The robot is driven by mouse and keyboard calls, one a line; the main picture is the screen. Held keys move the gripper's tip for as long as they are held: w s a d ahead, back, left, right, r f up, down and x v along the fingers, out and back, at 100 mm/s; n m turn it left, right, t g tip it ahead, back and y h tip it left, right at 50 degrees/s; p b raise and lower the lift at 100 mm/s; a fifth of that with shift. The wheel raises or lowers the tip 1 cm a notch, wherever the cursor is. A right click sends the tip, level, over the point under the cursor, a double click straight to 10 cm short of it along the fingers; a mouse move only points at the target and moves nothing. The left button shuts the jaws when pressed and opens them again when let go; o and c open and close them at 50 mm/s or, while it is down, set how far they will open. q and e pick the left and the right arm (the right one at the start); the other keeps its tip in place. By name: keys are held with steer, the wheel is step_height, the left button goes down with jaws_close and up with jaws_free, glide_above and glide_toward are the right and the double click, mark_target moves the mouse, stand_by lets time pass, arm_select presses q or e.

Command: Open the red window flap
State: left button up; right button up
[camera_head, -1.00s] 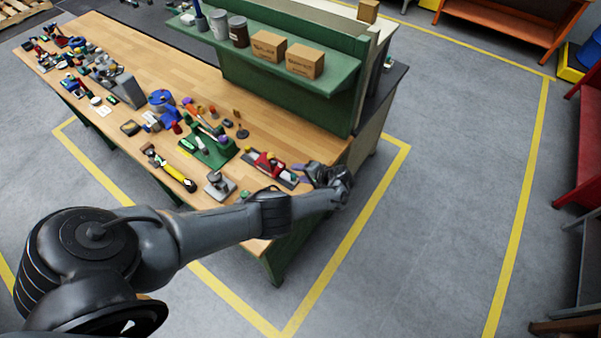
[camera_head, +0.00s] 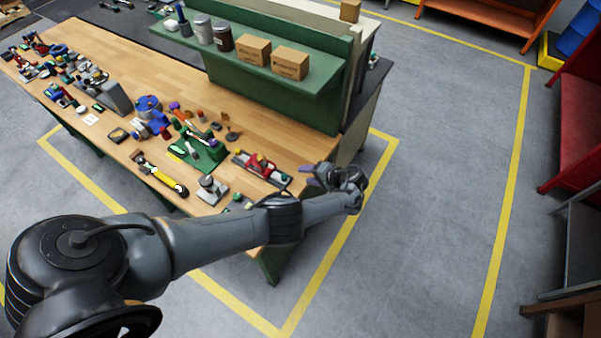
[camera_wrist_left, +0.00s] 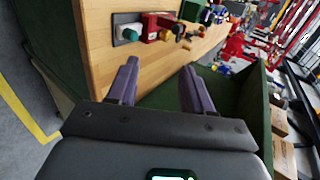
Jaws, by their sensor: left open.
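A red device (camera_head: 262,167) on a dark base plate sits at the near right end of the wooden bench, with a green knob at its right end. It is likely the part with the red window flap; the flap itself is too small to make out. In the left wrist view the red device (camera_wrist_left: 150,27) and a teal knob are at the top, beyond the fingers. My left gripper (camera_head: 308,169) is just right of the device, at the bench's end. Its two purple fingers (camera_wrist_left: 160,85) are apart with nothing between them. My right gripper is not in view.
The wooden bench (camera_head: 105,55) carries several other devices, including a green board (camera_head: 205,160) and a yellow-black tool (camera_head: 165,180). A green shelf (camera_head: 290,92) with boxes and cans rises behind. The floor right of the bench is clear.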

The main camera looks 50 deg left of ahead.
arm_select(q)
steer(key=shift+v, duration=0.85)
steer(key=s+d+f+m+t+h, duration=0.1)
steer(key=s+d+f+m+h, duration=0.1)
steer(key=s+d+f, duration=0.35)
steer(key=s+d+f+m+t+h, duration=0.1)
steer(key=s+d+f+h, duration=0.15)
steer(key=d, duration=0.65)
steer(key=s+d+f+m+h, duration=0.2)
steer(key=s+d+f+h, duration=0.15)
steer(key=d, duration=0.45)
steer(key=s+a+r+t+h, duration=0.1)
steer(key=s+r+t, duration=0.1)
steer(key=s+r, duration=0.5)
steer(key=s+a+r+t+h, duration=0.1)
steer(key=s+r, duration=0.5)
steer(key=r, duration=0.8)
steer(key=shift+s+a+r+m+t+h, duration=0.35)
steer(key=shift+a+t, duration=0.25)
steer(key=shift+t, duration=0.5)
